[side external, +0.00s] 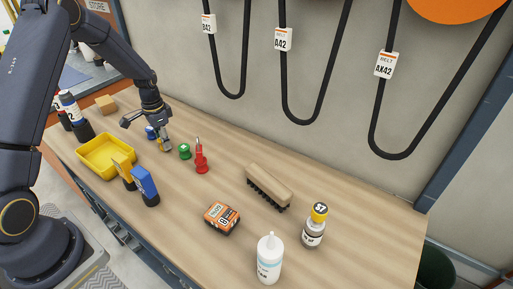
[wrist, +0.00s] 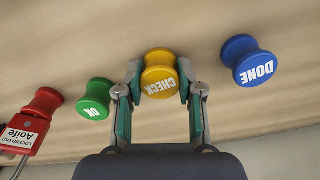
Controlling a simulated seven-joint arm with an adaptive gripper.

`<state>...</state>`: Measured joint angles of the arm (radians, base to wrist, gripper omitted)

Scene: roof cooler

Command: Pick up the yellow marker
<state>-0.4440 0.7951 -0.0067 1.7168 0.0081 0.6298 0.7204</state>
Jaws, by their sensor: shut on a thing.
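The yellow marker (wrist: 159,75) is a spool-shaped knob reading CHECK. In the wrist view it sits between the two fingers of my gripper (wrist: 159,88), which is shut on it from both sides. In the side view my gripper (side external: 164,144) points down at the left part of the bench, with a small bit of yellow (side external: 161,141) between the fingers. I cannot tell whether the marker's base touches the wood. A green marker (wrist: 95,99) reading OK stands to its left and a blue marker (wrist: 248,60) reading DONE to its right in the wrist view.
A red marker (side external: 200,160) with a red lockout tag stands beyond the green one. A yellow tray (side external: 107,150), an orange box (side external: 222,217), a brush (side external: 269,186), and bottles (side external: 270,262) stand on the bench (side external: 350,205). Black belts (side external: 287,100) hang on the wall.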

